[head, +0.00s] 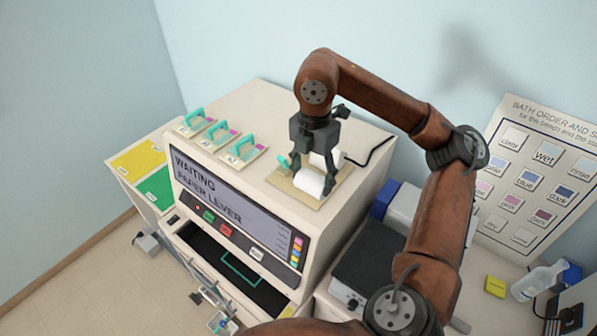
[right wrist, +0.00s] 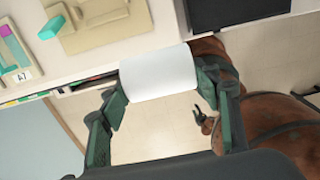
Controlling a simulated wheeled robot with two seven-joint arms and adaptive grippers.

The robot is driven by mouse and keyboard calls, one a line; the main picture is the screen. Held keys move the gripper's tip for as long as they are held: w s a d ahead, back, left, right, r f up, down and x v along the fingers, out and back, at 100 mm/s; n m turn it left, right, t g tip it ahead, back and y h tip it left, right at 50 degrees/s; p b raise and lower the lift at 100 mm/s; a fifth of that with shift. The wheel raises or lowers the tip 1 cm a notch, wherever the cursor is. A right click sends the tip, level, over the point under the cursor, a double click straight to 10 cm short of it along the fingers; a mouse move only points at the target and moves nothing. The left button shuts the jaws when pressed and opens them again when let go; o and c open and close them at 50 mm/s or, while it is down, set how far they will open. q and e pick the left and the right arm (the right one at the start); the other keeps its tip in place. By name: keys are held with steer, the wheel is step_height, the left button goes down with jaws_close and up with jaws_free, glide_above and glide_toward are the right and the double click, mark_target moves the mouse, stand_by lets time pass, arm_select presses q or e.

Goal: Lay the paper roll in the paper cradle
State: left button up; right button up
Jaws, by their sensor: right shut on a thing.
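The white paper roll (head: 311,183) is held between the fingers of my right gripper (head: 313,186), which points down over the top of the staining machine. The right wrist view also shows the roll (right wrist: 158,73) between the two fingertips, lying across them. In the head view the roll overlaps the beige paper cradle (head: 341,187) on the machine's top; its height above it is hard to judge. In the right wrist view the cradle (right wrist: 80,43) lies up and left of the roll, apart from it in the picture. My left gripper is out of view.
The machine (head: 262,100) has a "WAITING / PAPER LEVER" screen (head: 235,200). Several teal-handled lids (head: 217,132) sit left of the cradle, with a small teal lever (head: 282,162) beside it. Another white piece (head: 335,155) stands behind the roll. A black cable (head: 372,153) runs to the right.

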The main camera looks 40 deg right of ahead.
steer(key=w+d+f+p, duration=0.1)
steer(key=w+d+f, duration=0.1)
steer(key=w+f, duration=0.1)
steer(key=w+d+f+p, duration=0.2)
steer(key=w+d+f, duration=0.1)
steer(key=w, duration=0.1)
steer(key=w+d+f+p, duration=0.2)
steer(key=w+f, duration=0.1)
steer(key=w, duration=0.1)
steer(key=shift+d, duration=0.4)
steer(key=f+p, duration=0.2)
steer(key=f, duration=0.1)
steer(key=shift+w+d, duration=0.15)
steer(key=shift+w, duration=0.05)
steer(key=shift+f, duration=0.4)
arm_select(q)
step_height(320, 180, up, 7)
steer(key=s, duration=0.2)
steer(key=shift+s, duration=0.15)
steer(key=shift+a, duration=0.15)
arm_select(e)
steer(key=shift+f, duration=0.15)
steer(key=o, duration=1.3)
steer(key=shift+c, duration=0.2)
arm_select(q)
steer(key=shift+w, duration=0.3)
